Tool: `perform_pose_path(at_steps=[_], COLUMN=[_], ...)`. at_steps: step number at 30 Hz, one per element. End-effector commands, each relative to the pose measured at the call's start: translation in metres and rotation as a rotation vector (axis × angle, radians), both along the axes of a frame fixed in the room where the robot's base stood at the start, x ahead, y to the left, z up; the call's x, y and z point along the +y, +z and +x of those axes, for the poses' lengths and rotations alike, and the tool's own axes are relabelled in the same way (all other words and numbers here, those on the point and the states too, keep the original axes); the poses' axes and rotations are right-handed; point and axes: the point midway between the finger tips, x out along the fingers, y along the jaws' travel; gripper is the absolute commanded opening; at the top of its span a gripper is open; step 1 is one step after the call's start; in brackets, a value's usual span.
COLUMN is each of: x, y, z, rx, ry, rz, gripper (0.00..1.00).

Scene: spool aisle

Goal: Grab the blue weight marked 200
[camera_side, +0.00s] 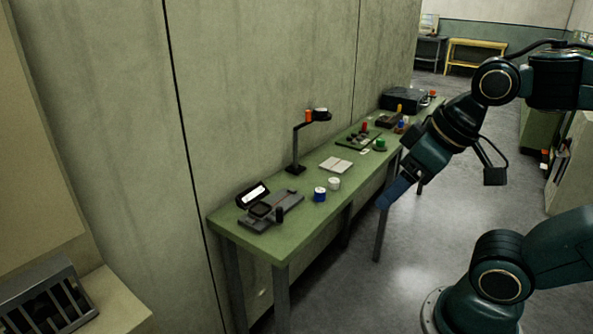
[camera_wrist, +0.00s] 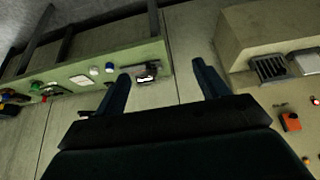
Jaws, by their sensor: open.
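A small blue cylinder (camera_side: 320,195) with a pale top stands on the green table, near its front edge; any number on it is too small to read. In the wrist view a blue spot (camera_wrist: 109,68) just left of the left fingertip looks like the same cylinder. A white cylinder (camera_side: 334,183) stands close beside it, also in the wrist view (camera_wrist: 94,71). My gripper (camera_side: 385,202) hangs in the air to the right of the table's front edge, apart from the cylinders. In the wrist view my gripper (camera_wrist: 161,71) shows two spread fingers with nothing between them.
The green table (camera_side: 236,227) runs along a concrete wall. It carries a scale-like device (camera_side: 272,208), a black stand (camera_side: 295,150) with an orange part, a pale open book or pad (camera_side: 336,164), a green spool-like piece (camera_side: 380,144) and a black case (camera_side: 403,98). Open floor lies to the right.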

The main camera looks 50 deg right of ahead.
Motion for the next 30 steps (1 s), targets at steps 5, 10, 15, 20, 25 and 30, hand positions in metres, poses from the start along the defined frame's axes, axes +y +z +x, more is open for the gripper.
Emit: perform_pose_path(at_steps=[5, 10, 15, 20, 25, 30], x=[0.000, 0.000, -0.002, -0.006, -0.016, -0.029], y=[0.000, 0.000, 0.004, 0.012, 0.024, 0.034], z=[0.000, 0.000, 0.006, 0.021, 0.049, 0.082], rx=[0.000, 0.000, 0.007, 0.029, 0.064, 0.101], ry=[0.000, -0.001, -0.021, -0.080, -0.186, -0.307], rz=[0.000, 0.000, 0.007, 0.026, 0.060, 0.098], gripper=[0.61, 0.61, 0.61, 0.61, 0.61, 0.61])
